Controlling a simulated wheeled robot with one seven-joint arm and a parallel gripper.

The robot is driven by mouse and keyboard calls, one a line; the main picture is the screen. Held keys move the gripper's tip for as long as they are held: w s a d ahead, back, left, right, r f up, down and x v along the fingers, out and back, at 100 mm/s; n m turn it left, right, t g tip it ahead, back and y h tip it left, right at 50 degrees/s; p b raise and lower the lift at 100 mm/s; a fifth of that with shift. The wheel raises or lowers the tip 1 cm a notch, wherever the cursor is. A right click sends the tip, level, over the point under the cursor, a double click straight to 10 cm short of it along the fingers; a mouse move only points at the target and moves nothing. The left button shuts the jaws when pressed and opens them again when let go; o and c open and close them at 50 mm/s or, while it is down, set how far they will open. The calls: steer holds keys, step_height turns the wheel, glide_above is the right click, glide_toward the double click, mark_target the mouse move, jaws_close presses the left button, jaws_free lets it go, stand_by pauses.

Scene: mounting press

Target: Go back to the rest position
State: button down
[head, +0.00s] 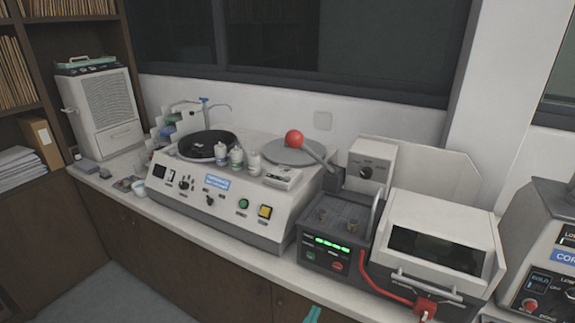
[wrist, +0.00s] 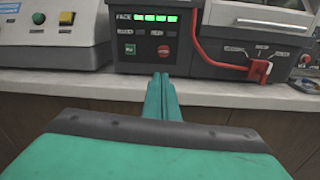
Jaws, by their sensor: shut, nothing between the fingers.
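My gripper (wrist: 162,80) is shut and empty in the wrist view, its green fingers together in front of the counter edge. A small green tip of my gripper (head: 313,314) shows at the bottom edge of the head view. The mounting press (head: 340,235) stands on the counter beyond it, with a green-lit display (head: 332,244), a green button and a red button on its front. The press front also shows in the wrist view (wrist: 122,55). A lever with a red ball (head: 294,139) slopes up to the left from the press. My fingers appear apart from the press.
A white-lidded unit (head: 440,240) with a red hose (head: 377,285) stands right of the press. A polishing machine (head: 215,190) with two discs and several bottles stands left. The counter's front edge (wrist: 90,85) lies close to my gripper. Open floor (head: 80,285) shows at lower left.

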steer(key=s+a+f+m+y, duration=0.3)
steer(key=s+f+m, duration=0.25)
steer(key=s, duration=0.35)
steer(key=s+a+f+m+y, duration=0.4)
steer(key=s+f+m, duration=0.15)
steer(key=s, duration=0.35)
steer(key=s+r+m, duration=0.3)
steer(key=s+m, duration=0.5)
steer(key=m, duration=0.1)
steer(key=s+r+m+y, duration=0.1)
steer(key=s+r+m, duration=0.2)
steer(key=s+m, duration=0.6)
steer(key=shift+a, duration=0.3)
steer(key=c, duration=2.4)
jaws_free()
steer(key=shift+s, duration=0.1)
steer(key=shift+c, duration=0.2)
